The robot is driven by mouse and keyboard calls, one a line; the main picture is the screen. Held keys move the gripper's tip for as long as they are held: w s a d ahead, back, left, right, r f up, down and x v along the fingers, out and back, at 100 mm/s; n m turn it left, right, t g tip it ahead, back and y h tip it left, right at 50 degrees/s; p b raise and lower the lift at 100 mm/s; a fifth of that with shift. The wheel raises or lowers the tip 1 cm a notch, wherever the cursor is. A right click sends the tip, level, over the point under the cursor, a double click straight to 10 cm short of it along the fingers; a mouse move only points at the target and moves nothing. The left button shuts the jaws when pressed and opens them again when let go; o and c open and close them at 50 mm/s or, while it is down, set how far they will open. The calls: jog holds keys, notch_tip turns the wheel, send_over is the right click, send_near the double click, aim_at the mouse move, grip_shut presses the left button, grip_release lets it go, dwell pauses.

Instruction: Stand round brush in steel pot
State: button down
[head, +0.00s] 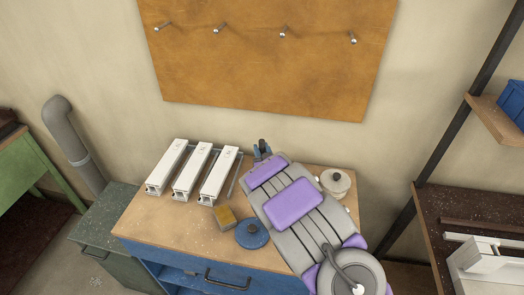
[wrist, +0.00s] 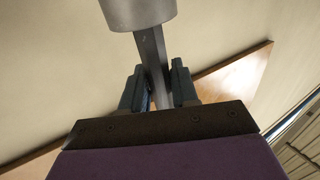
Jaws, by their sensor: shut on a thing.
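My gripper (head: 262,150) is at the far edge of the bench, beyond the white clamps' right end. In the wrist view its two dark fingers (wrist: 158,82) are shut on the flat grey stem of the round brush (wrist: 151,50). The brush's wide pale grey cylindrical end (wrist: 138,13) shows at the top of that view. The head view barely shows the brush behind my arm. A pale round vessel (head: 335,183) with a small dark centre stands at the bench's back right, partly beside my arm. It may be the steel pot; I cannot tell for sure.
Three white profile pieces (head: 192,173) lie on a rack at the bench's left. A yellow-brown block (head: 224,217) and a blue round object with a knob (head: 251,234) sit near the front. My arm covers the bench's right-middle. A pegboard (head: 270,60) hangs behind.

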jog(key=c, duration=1.1)
grip_release()
jog(key=shift+o, duration=1.2)
jog(key=p+v, duration=1.1)
jog(key=v, duration=0.1)
jog(key=shift+r, duration=0.1)
